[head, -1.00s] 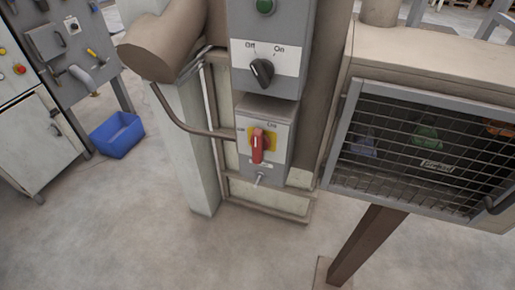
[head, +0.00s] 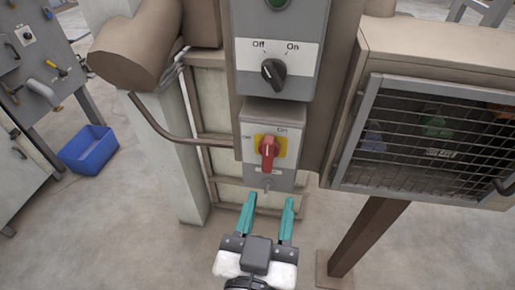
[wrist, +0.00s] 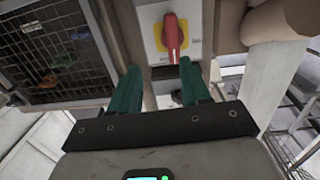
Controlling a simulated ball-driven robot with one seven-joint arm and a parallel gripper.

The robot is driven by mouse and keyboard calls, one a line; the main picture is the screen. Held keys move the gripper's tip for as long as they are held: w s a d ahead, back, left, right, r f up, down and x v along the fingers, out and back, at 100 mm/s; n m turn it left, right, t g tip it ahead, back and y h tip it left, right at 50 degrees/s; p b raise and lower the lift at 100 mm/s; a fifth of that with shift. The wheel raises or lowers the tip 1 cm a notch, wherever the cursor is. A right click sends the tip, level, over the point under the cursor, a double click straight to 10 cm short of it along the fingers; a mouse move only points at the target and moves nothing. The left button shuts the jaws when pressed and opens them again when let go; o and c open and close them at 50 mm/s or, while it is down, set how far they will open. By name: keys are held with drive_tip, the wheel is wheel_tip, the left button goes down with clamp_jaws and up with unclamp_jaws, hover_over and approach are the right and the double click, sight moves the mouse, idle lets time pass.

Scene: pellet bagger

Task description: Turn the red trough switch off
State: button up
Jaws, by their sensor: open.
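The red trough switch (head: 268,153) is a red handle on a yellow plate, on the front of a grey box (head: 286,180). Its handle stands upright, in line with the "On" label above; "Off" is at the left. My gripper (head: 269,200) is open and empty, its two teal fingers apart, below the switch in the head view. In the wrist view the red handle (wrist: 174,38) shows just beyond the gap between the fingers of my gripper (wrist: 157,76). The fingers do not appear to touch the handle.
A black Off/On knob (head: 273,73) sits on the upper grey box. A curved pipe (head: 165,127) runs to the switch box from the left. A mesh-fronted cabinet (head: 425,140) stands at right on a brown leg (head: 366,238). A blue bin (head: 89,149) lies on the floor at left.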

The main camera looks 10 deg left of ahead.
sight(267, 152)
drive_tip(key=shift+t, duration=0.3)
drive_tip(key=w, duration=0.3)
drive_tip(key=w+a+r+p, duration=0.1)
drive_tip(key=w, duration=0.2)
drive_tip(key=w+p, duration=0.1)
drive_tip(key=w, duration=0.3)
drive_tip(key=shift+a+r, duration=0.25)
drive_tip(key=shift+c, duration=0.2)
drive_tip(key=c, duration=0.7)
